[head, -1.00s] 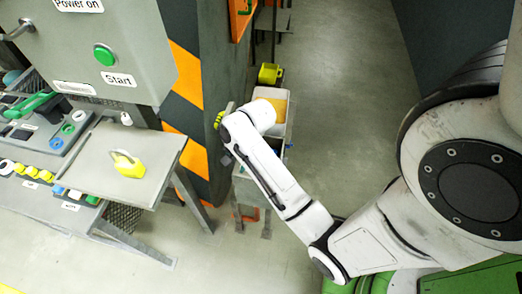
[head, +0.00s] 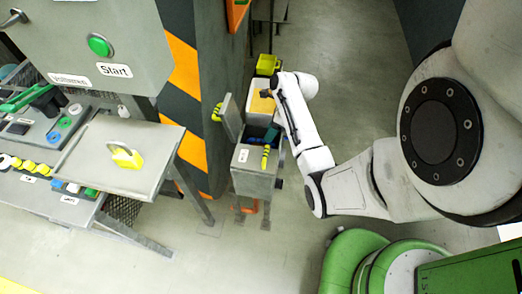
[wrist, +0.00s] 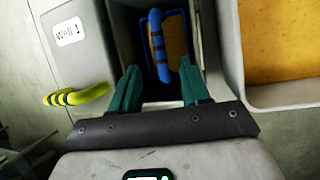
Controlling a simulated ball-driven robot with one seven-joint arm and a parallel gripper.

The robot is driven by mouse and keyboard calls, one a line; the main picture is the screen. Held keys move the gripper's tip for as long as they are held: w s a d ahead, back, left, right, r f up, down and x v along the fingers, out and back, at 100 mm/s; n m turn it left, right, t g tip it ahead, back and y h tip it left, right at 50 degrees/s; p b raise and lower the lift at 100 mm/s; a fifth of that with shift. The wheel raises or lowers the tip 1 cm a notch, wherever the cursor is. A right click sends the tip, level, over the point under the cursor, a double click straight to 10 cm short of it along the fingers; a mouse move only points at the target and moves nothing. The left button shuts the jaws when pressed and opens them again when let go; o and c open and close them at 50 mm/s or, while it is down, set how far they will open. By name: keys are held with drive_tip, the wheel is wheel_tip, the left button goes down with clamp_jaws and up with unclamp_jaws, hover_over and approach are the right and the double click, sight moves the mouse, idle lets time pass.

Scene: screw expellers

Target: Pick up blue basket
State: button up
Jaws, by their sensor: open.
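The blue basket (wrist: 178,20) sits inside an open well in the wrist view. In the head view a small blue-teal patch (head: 272,134) shows at the well beside my arm. I cannot tell whether it is basket or finger.
The well's grey lid (wrist: 75,55), labelled "Well 1" with a yellow-black handle (wrist: 77,95), lies left. A bin of orange material (wrist: 280,40) lies right. In the head view a yellow basket (head: 267,65) is behind. A striped pillar (head: 185,80) stands left; floor is open right.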

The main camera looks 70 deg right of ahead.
sight(263, 142)
drive_tip(key=shift+b+x, duration=0.55)
drive_tip(key=shift+x, duration=2.9)
drive_tip(key=shift+c, duration=0.2)
clamp_jaws()
drive_tip(key=shift+r, duration=0.1)
